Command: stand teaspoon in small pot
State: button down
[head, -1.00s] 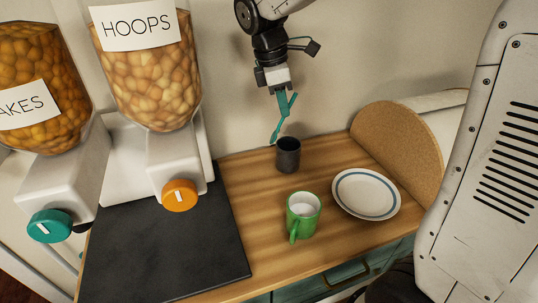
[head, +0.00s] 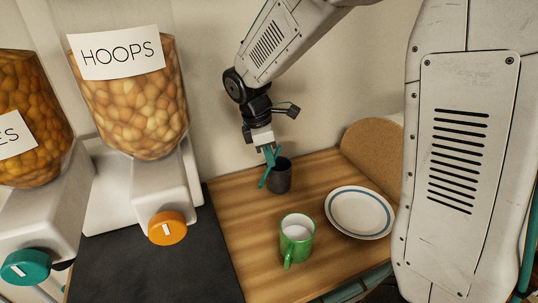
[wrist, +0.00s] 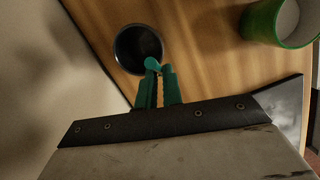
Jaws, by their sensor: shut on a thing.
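The small pot (head: 279,178) is a dark grey, open cup standing upright on the wooden counter; its round mouth shows in the wrist view (wrist: 138,45). My gripper (head: 270,156) has teal fingers, shut on the teal teaspoon (head: 264,181). The fingers are at the pot's left rim. The spoon hangs tilted, its lower end showing outside the pot, left of its wall. In the wrist view the spoon's rounded end (wrist: 152,63) overlaps the pot's near rim. I cannot tell whether spoon and pot touch.
A green mug (head: 297,240) stands in front of the pot. Cereal dispensers (head: 130,95) and a dark mat (head: 150,262) are at left. The wall is close behind.

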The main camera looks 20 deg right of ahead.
jog(key=shift+f, duration=0.3)
jog(key=c, duration=1.5)
grip_release()
jog(key=shift+c, duration=0.2)
jog(key=s+v, duration=0.1)
jog(key=v, duration=1.1)
jog(key=s+d+m+t+y, duration=0.1)
jog(key=s+d+m, duration=0.2)
jog(key=s+m, duration=0.4)
jog(key=s+d+m+t+y, duration=0.1)
jog(key=s+d+m, duration=0.2)
jog(key=s+m, duration=0.5)
jog(key=s, duration=1)
jog(key=shift+s+y, duration=0.3)
jog(key=shift+s, duration=0.1)
